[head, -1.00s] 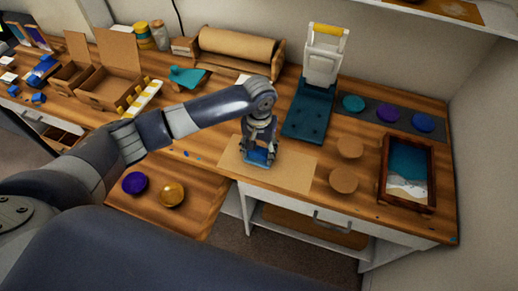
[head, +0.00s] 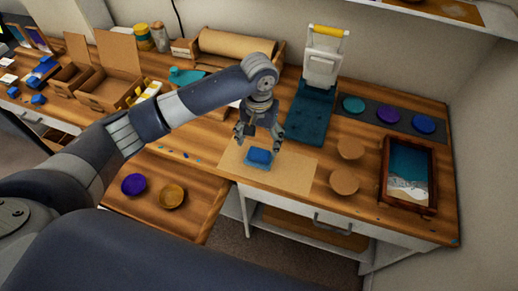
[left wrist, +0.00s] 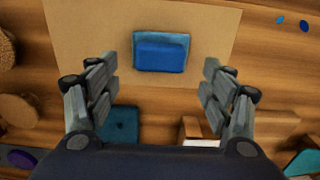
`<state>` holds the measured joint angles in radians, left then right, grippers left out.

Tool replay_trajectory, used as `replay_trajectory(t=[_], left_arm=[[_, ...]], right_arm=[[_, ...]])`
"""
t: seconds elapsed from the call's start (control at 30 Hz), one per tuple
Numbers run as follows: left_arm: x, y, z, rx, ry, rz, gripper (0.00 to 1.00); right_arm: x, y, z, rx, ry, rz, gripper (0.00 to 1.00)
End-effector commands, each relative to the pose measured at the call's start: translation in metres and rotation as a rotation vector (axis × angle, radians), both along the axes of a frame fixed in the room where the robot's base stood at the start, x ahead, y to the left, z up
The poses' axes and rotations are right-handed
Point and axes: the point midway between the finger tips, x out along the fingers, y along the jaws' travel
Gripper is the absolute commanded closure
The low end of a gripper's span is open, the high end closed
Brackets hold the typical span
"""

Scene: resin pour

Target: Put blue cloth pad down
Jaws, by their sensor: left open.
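The blue cloth pad (head: 258,157) lies on a tan sheet (head: 290,172) on the wooden bench. In the left wrist view the pad (left wrist: 161,56) shows as a darker blue block on a lighter blue base, resting on the tan sheet (left wrist: 80,30). My left gripper (head: 258,138) is open and empty just above the pad. In the left wrist view its two fingers (left wrist: 160,90) are spread wide, with the pad beyond the tips and apart from them. My right gripper does not show.
A teal press with a yellow handle (head: 310,110) stands behind the sheet. Two round cork discs (head: 344,181) and a framed blue-and-white resin tray (head: 408,172) are to the right. Purple (head: 134,184) and gold (head: 172,195) bowls sit at the front left. Cardboard boxes (head: 108,88) stand at the back left.

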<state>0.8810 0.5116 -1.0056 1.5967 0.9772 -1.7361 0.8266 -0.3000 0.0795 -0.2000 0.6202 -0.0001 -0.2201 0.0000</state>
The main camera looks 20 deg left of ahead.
Motion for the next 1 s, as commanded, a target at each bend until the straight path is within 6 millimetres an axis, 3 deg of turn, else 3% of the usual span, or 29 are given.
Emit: replay_trajectory(t=[0.1,0.33,1.0], left_arm=[[0.001,-0.001,0.025,-0.002,-0.003,-0.001,0.26],[0.000,-0.001,0.054,-0.001,-0.001,0.000,0.26],[0.000,0.000,0.059,0.000,0.002,0.000,0.26]], right_arm=[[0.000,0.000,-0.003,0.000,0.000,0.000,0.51],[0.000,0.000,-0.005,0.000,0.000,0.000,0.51],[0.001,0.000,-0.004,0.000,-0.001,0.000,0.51]])
